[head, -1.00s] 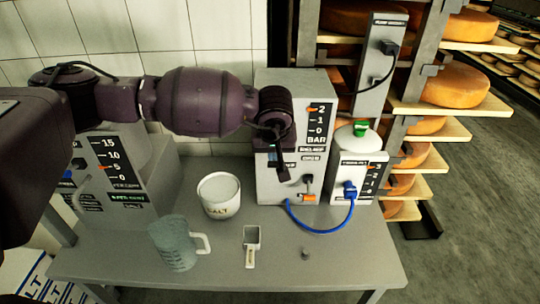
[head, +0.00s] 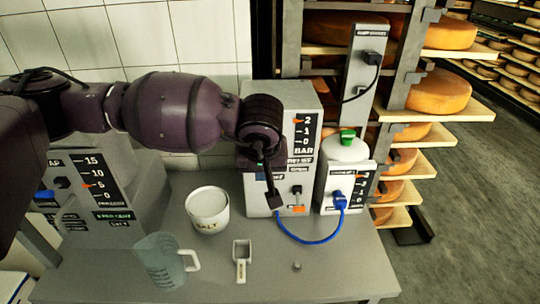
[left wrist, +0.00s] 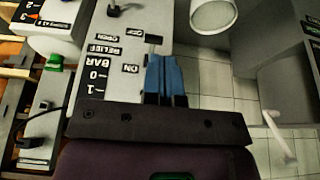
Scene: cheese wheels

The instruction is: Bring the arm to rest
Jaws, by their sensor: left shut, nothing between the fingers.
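My left arm reaches across the upper part of the head view from the left. Its gripper (head: 274,200) hangs down in front of the grey box (head: 258,202) with the bar scale, left of that box's small orange-marked lever (head: 297,209). In the left wrist view the two blue fingers (left wrist: 166,72) lie side by side, shut and empty, over the box's lettered panel (left wrist: 108,50). I cannot tell whether the fingertips touch the panel. My right gripper is not in view.
Cheese shelves (head: 440,100) stand at the right. The table's front right is mostly clear.

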